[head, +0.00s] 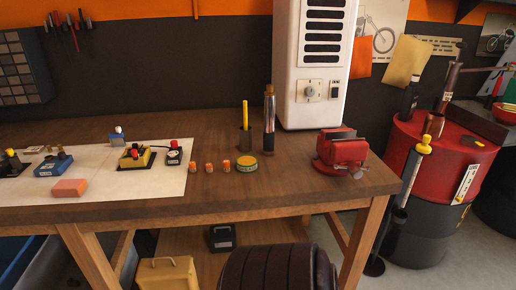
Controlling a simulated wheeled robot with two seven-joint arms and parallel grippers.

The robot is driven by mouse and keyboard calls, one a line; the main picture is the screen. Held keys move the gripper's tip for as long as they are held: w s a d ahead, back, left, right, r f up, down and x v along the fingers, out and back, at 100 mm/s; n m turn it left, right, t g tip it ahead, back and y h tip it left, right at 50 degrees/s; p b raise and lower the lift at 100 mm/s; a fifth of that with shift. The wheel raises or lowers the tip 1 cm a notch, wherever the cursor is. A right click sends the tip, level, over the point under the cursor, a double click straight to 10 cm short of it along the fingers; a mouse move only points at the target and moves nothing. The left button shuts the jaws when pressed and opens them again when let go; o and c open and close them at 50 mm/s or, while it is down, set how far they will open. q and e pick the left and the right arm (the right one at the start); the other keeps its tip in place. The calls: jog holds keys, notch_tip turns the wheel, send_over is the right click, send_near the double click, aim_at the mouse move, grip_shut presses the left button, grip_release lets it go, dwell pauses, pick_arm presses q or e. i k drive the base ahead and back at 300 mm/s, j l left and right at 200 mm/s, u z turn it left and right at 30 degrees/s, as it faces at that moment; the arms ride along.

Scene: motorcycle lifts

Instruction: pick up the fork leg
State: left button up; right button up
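A tall upright cylinder (269,122) stands on the wooden workbench (230,190), with a dark lower part and a shiny, brownish upper part. It looks like the fork leg. A thin yellow-topped rod (245,115) stands in a dark holder just to its left. Another long tool-like piece (410,175) with a yellow collar leans beside the red drum; I cannot tell exactly what it is. Neither of my grippers is in the head view.
A red vise (342,152) sits at the bench's right end, and a white cabinet (312,60) stands behind. A round green-and-yellow tin (247,163) and small orange cans (209,167) are in front. A red-topped drum (440,150) stands right. A dark ribbed object (280,270) is below.

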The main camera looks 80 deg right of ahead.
aim_at(269, 102)
jog(key=z, duration=2.15)
